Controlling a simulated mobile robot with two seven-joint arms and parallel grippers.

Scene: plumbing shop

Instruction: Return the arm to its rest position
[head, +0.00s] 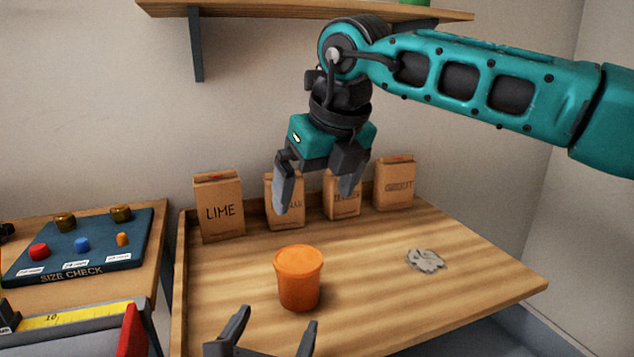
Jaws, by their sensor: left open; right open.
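My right gripper (316,192) hangs from the teal arm that comes in from the right. It is open, points down and is empty, above the table in front of the middle paper bags. My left gripper (275,328) shows only its finger ends at the bottom edge. It is open, with nothing seen between its fingers, just below the orange tub in the picture. The orange tub (299,280) stands upright and closed on the wooden table (378,292).
A bag marked LIME (219,207) and several other paper bags line the table's back. A grey patch (425,260) lies at right. The SIZE CHECK board (99,256) and a yellow ruler (75,316) are at left. A wooden shelf (280,9) hangs above.

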